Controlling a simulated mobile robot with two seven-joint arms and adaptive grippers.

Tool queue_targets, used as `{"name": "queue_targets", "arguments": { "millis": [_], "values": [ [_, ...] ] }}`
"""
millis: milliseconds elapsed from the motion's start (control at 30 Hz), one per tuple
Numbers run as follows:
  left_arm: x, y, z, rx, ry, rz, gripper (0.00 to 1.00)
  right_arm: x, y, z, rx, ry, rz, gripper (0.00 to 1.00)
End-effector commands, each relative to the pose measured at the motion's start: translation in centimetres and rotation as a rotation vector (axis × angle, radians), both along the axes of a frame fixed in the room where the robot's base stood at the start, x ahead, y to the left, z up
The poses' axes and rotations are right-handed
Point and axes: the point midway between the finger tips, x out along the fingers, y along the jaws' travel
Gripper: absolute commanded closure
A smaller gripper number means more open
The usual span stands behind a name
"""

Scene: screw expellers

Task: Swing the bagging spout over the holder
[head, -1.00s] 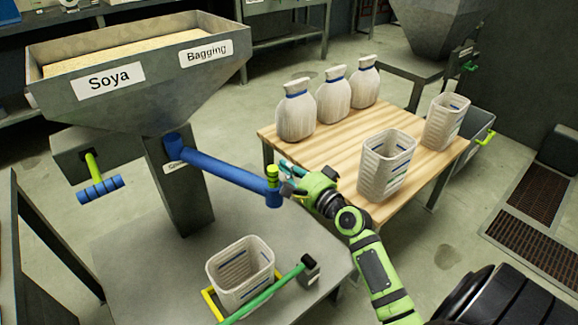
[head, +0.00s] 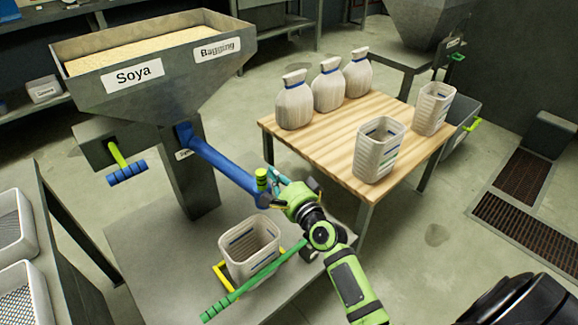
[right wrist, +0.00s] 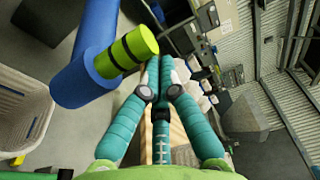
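The blue bagging spout (head: 222,168) runs out from the Soya hopper (head: 150,75) and ends in a collar with a yellow-green knob (head: 261,179). My right gripper (head: 273,178) is just right of the spout's end, its teal fingers beside the knob. In the right wrist view the fingers (right wrist: 160,65) are drawn together with nothing seen between them; the knob (right wrist: 127,52) stands left of them. Whether they touch the spout, I cannot tell. The yellow holder (head: 221,274) is on the grey table with a white open container (head: 250,250) in it, nearer than the spout's end. My left gripper is not in view.
A green lever (head: 245,285) crosses in front of the container. A wooden table (head: 330,150) at right carries three tied sacks (head: 327,87) and two white containers (head: 380,150). A blue-gripped handle (head: 127,173) sticks out left of the hopper column.

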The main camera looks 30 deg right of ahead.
Motion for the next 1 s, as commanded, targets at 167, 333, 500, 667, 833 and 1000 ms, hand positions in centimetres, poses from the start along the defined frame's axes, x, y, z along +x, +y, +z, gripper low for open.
{"name": "queue_targets", "arguments": {
  "millis": [167,333,500,667,833,1000],
  "values": [
    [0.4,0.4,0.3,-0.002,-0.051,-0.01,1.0,-1.3,3.0,0.2,0.003,0.003,0.002,1.0],
    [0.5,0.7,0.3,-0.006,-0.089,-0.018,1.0,-2.1,5.2,0.1,0.002,0.003,0.002,1.0],
    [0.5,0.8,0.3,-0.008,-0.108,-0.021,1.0,-2.5,6.5,0.0,0.001,0.002,0.003,1.0],
    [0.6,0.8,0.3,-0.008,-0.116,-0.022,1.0,-2.6,7.1,-0.1,0.003,0.004,0.007,1.0],
    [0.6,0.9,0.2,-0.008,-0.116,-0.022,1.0,-2.5,7.1,0.0,0.003,0.001,0.008,1.0],
    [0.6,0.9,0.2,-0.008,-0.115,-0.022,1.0,-2.4,7.1,0.2,0.003,-0.004,0.008,1.0]
  ]
}}
